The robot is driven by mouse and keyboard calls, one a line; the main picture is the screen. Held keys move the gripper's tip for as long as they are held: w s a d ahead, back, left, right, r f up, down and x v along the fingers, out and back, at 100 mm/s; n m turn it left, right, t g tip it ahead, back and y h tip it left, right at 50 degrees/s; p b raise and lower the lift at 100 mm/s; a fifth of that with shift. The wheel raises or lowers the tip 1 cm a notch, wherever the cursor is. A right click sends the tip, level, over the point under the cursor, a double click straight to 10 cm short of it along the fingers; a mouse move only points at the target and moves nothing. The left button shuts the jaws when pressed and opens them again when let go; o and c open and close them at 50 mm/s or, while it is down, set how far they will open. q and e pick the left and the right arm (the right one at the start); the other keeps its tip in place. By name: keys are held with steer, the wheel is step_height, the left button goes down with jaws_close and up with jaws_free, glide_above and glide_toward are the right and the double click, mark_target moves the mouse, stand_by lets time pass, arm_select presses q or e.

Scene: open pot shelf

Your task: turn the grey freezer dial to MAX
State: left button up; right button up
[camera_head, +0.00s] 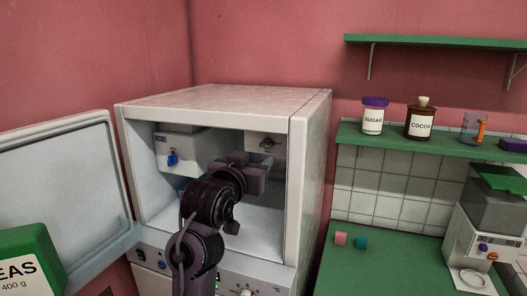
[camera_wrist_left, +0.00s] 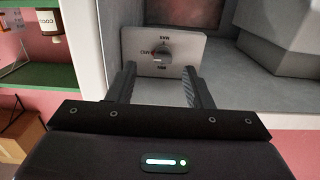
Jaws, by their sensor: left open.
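The grey dial (camera_head: 266,144) sits on a pale plate on the back wall inside the open freezer (camera_head: 215,97), at the right. In the left wrist view the grey dial (camera_wrist_left: 163,53) shows close ahead, with small labels around it in upside-down lettering. The label at the picture's top looks like MAX. The dial's mark seems to face the label at the picture's left. My left gripper (camera_head: 246,160) is inside the freezer. In the left wrist view its fingers (camera_wrist_left: 160,75) are apart, empty, and short of the dial. My right gripper is not in view.
The freezer door (camera_head: 55,190) stands open at left. A green peas pack (camera_head: 30,262) is in the left foreground. A box with a blue knob (camera_head: 172,159) hangs inside the freezer. The green counter (camera_head: 365,270) at right holds small cubes and a scale (camera_head: 490,235).

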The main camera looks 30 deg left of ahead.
mark_target(264, 145)
arm_select(q)
steer(key=p+x, duration=0.1)
steer(key=x, duration=0.1)
steer(key=r+p+x, duration=0.1)
steer(key=x, duration=0.2)
steer(key=p+x, duration=0.1)
steer(key=x, duration=0.1)
steer(key=shift+w+a+r, duration=0.3)
steer(key=shift+a, duration=0.05)
steer(key=c, duration=1)
